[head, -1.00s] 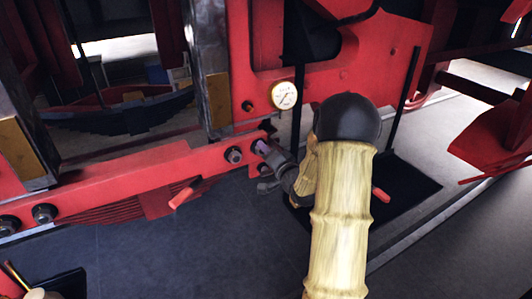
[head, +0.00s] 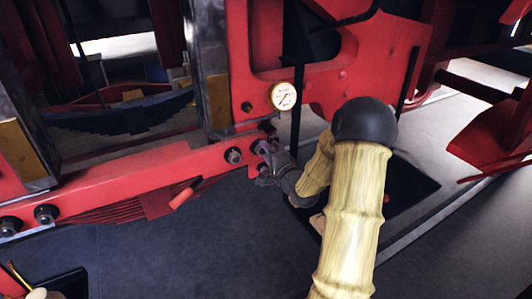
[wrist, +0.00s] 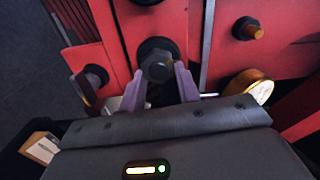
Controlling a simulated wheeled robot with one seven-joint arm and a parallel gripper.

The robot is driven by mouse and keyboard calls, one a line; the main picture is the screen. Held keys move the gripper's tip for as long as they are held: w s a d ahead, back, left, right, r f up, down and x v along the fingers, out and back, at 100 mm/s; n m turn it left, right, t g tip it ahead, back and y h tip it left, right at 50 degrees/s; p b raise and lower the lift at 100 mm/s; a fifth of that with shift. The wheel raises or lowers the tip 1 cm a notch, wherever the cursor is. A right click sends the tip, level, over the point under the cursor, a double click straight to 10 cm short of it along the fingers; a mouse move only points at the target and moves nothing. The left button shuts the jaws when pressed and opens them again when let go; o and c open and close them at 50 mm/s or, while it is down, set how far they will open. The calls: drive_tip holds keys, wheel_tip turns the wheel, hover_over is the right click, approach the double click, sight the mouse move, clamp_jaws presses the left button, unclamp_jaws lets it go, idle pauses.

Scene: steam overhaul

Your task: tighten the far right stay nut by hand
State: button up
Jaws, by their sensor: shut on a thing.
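The far right stay nut is a dark nut (wrist: 158,62) at the right end of the red bar (head: 130,185). In the wrist view it sits between the two purple-grey fingers of my gripper (wrist: 160,72), which is shut on it. In the head view my gripper (head: 264,148) is at that end of the bar and mostly covers the nut. The neighbouring stay nut (head: 233,155) stands just left of it and is free of my fingers.
Two more nuts (head: 45,213) sit at the bar's left end. A round brass-rimmed gauge (head: 283,95) is above my gripper on the red frame; it also shows right of my fingers in the wrist view (wrist: 250,85). A red handle (head: 183,196) sticks out below the bar.

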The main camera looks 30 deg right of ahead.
drive_tip(key=shift+f, duration=0.1)
drive_tip(key=o, duration=1)
drive_tip(key=shift+s, duration=0.15)
drive_tip(key=s+b, duration=0.2)
drive_tip(key=s, duration=0.3)
drive_tip(key=s+b, duration=0.2)
drive_tip(key=s, duration=0.3)
drive_tip(key=s+b, duration=0.2)
drive_tip(key=s, duration=0.3)
drive_tip(key=shift+d+f+b, duration=0.15)
drive_tip(key=shift+d+b, duration=0.25)
drive_tip(key=shift+b, duration=0.45)
drive_tip(key=s+b, duration=0.2)
drive_tip(key=b, duration=0.3)
drive_tip(key=shift+a, duration=0.1)
drive_tip(key=shift+s+r, duration=0.2)
